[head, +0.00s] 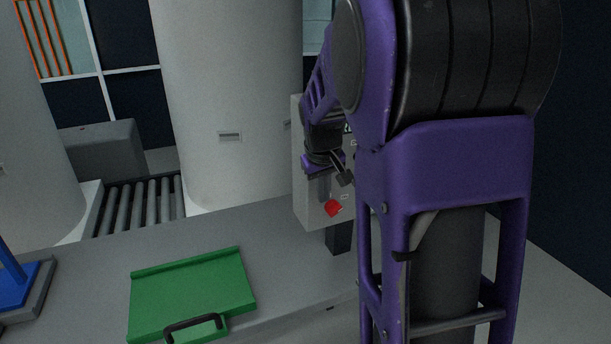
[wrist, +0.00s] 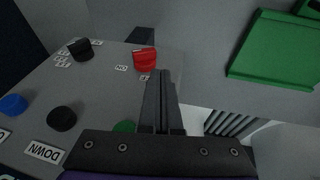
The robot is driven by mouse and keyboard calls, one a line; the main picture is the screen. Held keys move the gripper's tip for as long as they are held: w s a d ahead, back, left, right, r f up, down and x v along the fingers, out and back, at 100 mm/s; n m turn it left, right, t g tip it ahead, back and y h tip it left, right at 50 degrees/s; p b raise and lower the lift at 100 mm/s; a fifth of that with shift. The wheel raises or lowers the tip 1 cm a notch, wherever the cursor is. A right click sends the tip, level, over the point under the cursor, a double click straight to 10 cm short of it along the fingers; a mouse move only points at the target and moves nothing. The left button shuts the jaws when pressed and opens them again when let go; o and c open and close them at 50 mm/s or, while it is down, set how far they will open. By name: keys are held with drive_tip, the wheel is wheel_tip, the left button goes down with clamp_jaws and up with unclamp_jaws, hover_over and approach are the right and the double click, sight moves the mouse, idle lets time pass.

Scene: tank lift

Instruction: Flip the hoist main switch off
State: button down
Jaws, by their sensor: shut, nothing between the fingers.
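The red switch (head: 333,208) is low on the front of a grey control box (head: 308,165). In the wrist view the red switch (wrist: 145,60) sits near the panel's edge, with small white labels beside it, one reading ON upside down. I cannot tell for sure which label it points to. My gripper (head: 346,178) is shut and empty, in front of the panel and a little above the red switch in the head view. In the wrist view my gripper's fingertips (wrist: 160,76) appear just beside the red switch; contact cannot be told.
The panel also bears a black knob (wrist: 84,49), a blue button (wrist: 13,104), a black button (wrist: 61,119) by a DOWN label, and a green button (wrist: 124,127) partly hidden by my gripper. A green tray (head: 190,290) lies on the grey table (head: 285,270). Rollers (head: 137,203) stand behind.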

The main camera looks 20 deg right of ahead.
sight(331, 212)
drive_tip(key=shift+d+f, duration=0.5)
drive_tip(key=shift+f, duration=0.4)
drive_tip(key=shift+d+f, duration=0.5)
drive_tip(key=shift+f, duration=0.4)
drive_tip(key=shift+w+f, duration=0.1)
drive_tip(key=shift+f, duration=0.05)
drive_tip(key=shift+h, duration=0.3)
